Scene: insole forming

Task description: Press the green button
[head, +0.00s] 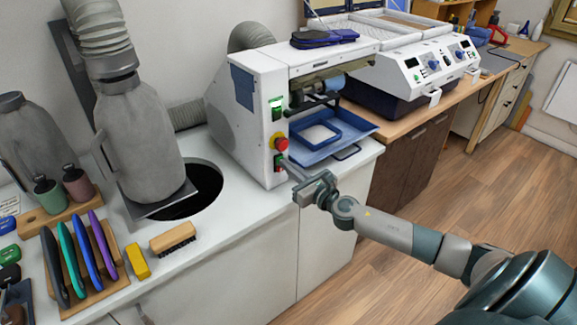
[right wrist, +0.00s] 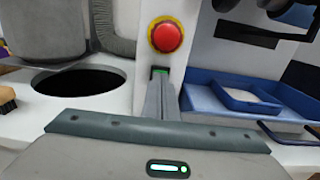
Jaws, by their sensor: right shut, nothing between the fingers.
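The green button (head: 278,160) is low on the front of the white press machine (head: 257,150), just under a red emergency stop knob (head: 281,143) on a yellow base. In the right wrist view a strip of the green button (right wrist: 159,71) shows right at the fingertips, below the red knob (right wrist: 166,36). My right gripper (head: 285,161) is shut and empty, its fingers pointing at the button and partly covering it. I cannot tell whether the fingertips touch it. My left gripper is not in view.
A green-lit switch (head: 276,108) sits above the red knob. A blue tray (head: 318,150) lies in the machine to the right of the fingers. A round hole (head: 207,190) in the white counter is to the left, near a brush (head: 172,238) and a grey jug-shaped form (head: 140,140).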

